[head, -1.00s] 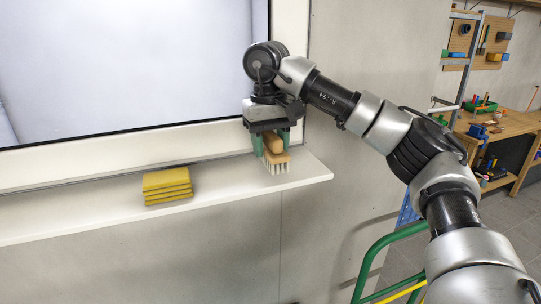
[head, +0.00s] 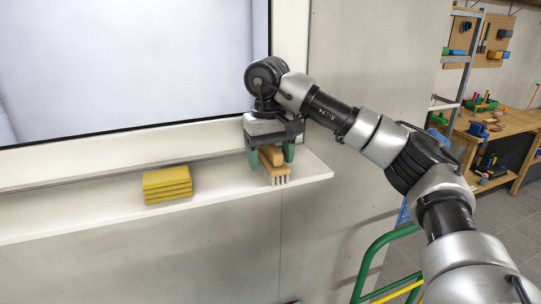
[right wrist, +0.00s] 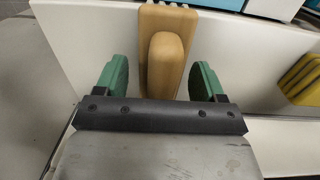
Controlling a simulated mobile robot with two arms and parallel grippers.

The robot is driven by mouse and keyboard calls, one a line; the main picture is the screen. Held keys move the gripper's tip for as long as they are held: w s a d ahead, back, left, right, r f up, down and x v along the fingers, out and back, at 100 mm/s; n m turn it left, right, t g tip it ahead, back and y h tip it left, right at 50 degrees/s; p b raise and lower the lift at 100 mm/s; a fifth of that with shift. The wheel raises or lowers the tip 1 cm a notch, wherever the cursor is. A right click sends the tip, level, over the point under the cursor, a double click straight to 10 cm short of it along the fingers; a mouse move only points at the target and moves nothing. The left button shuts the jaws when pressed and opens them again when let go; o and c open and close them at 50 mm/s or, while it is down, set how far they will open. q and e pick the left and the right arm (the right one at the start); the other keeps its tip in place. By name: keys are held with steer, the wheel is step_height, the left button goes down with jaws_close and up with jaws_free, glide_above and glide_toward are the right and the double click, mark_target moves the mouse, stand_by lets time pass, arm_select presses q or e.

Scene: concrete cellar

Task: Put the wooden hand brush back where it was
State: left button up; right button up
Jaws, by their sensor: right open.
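The wooden hand brush (head: 275,170) stands on the white shelf (head: 225,186) near its right end, with its pale bristles down and its handle up. My right gripper (head: 270,157) is above it, with its green fingers on either side of the handle. In the right wrist view the brush (right wrist: 166,50) lies between the two spread fingers (right wrist: 160,82), with a gap on both sides. The right gripper is open and holds nothing. My left gripper is not in view.
A stack of yellow sponges (head: 167,185) lies on the shelf to the left, with clear shelf between it and the brush. A framed white board (head: 130,60) is behind. A green rail (head: 375,255) stands below right; a workbench (head: 510,125) is farther back.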

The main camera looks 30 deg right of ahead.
steer(key=r, duration=1.2)
steer(key=shift+w+a+r, duration=0.1)
steer(key=shift+w+r, duration=0.05)
steer(key=shift+w, duration=0.05)
